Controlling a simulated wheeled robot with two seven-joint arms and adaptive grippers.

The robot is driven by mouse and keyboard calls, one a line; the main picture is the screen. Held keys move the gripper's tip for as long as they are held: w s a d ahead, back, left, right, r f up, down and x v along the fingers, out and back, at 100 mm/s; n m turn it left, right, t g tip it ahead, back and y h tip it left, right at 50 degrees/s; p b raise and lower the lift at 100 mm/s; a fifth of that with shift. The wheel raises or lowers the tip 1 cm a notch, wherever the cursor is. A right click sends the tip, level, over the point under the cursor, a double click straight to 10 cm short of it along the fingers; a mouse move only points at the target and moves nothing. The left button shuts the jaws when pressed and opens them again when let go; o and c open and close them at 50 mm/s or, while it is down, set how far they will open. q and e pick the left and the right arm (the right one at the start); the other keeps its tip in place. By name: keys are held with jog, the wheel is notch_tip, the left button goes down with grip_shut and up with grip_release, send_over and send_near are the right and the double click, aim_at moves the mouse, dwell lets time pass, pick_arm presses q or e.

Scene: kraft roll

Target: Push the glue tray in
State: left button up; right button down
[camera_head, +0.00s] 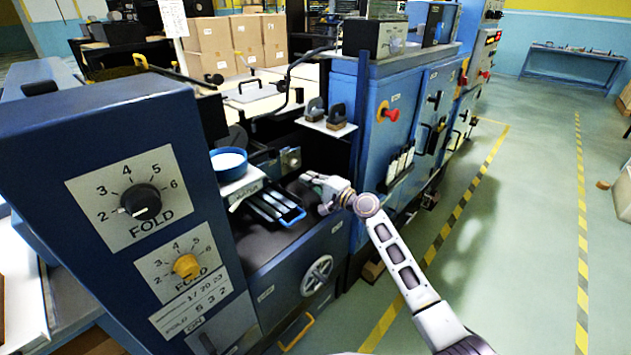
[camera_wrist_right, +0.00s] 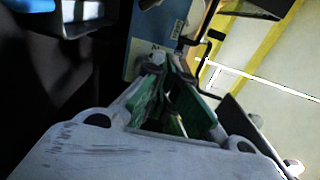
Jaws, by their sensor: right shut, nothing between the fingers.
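The tray that looks like the glue tray (camera_head: 268,203) is dark with a blue front edge and light slats. It sits on the dark top of the blue machine, left of my right gripper. My right gripper (camera_head: 308,182) is shut and empty, just right of the tray's front end; a small gap seems to lie between them, but contact is hard to judge. In the right wrist view, its green-padded fingers (camera_wrist_right: 175,98) are together with nothing between them. A blue and grey part at that view's upper left may be the tray; I cannot tell. My left gripper is not in view.
A blue bowl of white stuff (camera_head: 229,160) stands behind the tray. A panel with FOLD knobs (camera_head: 140,202) rises at left, and a handwheel (camera_head: 317,275) is on the machine front below.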

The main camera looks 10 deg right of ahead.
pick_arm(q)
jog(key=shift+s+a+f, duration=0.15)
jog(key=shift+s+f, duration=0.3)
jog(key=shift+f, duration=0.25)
pick_arm(e)
jog(key=shift+v, duration=1.2)
